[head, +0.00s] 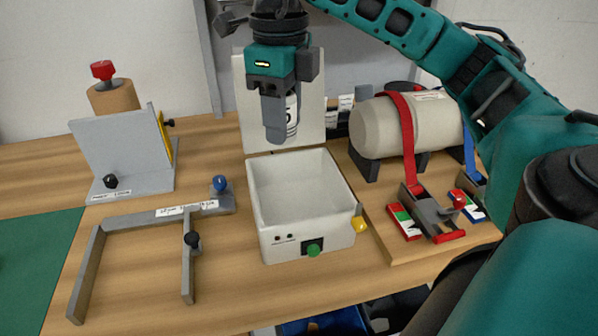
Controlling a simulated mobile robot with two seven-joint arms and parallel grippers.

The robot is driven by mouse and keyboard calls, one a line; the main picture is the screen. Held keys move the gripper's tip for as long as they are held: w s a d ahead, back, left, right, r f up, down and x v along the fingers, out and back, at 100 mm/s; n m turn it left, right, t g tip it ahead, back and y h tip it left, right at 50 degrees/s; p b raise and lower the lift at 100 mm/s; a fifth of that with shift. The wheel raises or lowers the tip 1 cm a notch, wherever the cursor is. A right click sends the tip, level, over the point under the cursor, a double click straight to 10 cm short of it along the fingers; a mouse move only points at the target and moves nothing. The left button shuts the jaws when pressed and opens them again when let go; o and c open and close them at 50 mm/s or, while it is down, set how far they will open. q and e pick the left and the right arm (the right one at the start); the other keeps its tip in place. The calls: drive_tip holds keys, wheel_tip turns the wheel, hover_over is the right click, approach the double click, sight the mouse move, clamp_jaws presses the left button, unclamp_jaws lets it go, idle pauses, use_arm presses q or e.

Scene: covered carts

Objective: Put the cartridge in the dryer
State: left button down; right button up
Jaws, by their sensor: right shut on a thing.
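My right gripper (277,130) reaches in from the upper right and points down, shut on a white cartridge (292,112) with a black "5" on it. The fingers hide much of the cartridge. The gripper is in front of the raised pale lid panel, above the back part of what looks like the dryer (350,205), an open white box with a green knob and a yellow knob. The inside of the box that shows is empty. My left gripper is not in view.
A grey bracket frame (186,268) lies left of the box, before a grey stand (108,150) with a red knob. Small containers (345,102) stand behind.

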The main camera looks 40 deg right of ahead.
wheel_tip(320, 180, down, 14)
drive_tip(key=b, duration=0.3)
drive_tip(key=shift+b, duration=0.35)
drive_tip(key=shift+f, duration=2.7)
drive_tip(key=shift+f+b, duration=0.1)
drive_tip(key=shift+b, duration=0.25)
drive_tip(key=o, duration=1.1)
